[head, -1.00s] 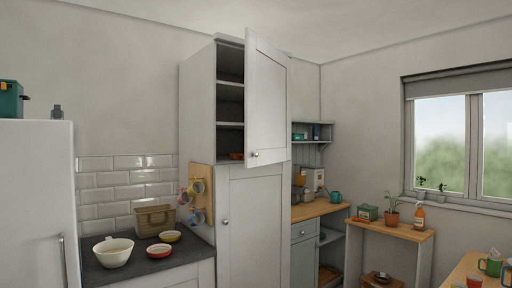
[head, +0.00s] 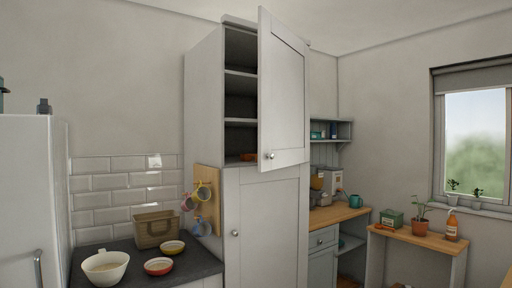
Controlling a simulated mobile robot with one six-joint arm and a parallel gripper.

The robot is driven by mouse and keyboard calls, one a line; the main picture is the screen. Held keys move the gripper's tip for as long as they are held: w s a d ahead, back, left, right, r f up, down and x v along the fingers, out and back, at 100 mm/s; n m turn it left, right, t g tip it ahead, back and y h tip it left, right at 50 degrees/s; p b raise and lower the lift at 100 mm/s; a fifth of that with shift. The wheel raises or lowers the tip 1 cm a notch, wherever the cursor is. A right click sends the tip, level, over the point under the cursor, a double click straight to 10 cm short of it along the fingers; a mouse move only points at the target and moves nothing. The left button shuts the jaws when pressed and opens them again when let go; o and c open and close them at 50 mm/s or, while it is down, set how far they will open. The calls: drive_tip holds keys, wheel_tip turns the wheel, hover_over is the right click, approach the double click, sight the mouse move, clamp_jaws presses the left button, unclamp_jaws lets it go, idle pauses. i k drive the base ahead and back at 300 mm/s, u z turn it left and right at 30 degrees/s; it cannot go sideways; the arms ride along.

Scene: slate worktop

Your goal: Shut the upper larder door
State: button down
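The upper larder door (head: 283,90) is a white framed panel standing open, swung out toward me from the tall white larder cupboard (head: 204,110). Its round knob (head: 271,156) is at the lower left corner of the panel. The shelves (head: 240,98) inside show to the left of the door, mostly bare, with a small orange-brown item (head: 248,157) on the bottom one. The lower larder door (head: 263,230) is shut. My gripper is not in view.
A dark worktop (head: 208,268) at the lower left holds bowls (head: 106,267) and a basket (head: 155,229). Mugs (head: 203,192) hang on a wooden board at the larder's side. A white fridge (head: 35,190) stands at far left; a wooden-topped side table (head: 420,240) is at right.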

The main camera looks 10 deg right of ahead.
sight(284, 78)
drive_tip(key=u, duration=0.55)
drive_tip(key=i, duration=0.85)
drive_tip(key=u, duration=0.35)
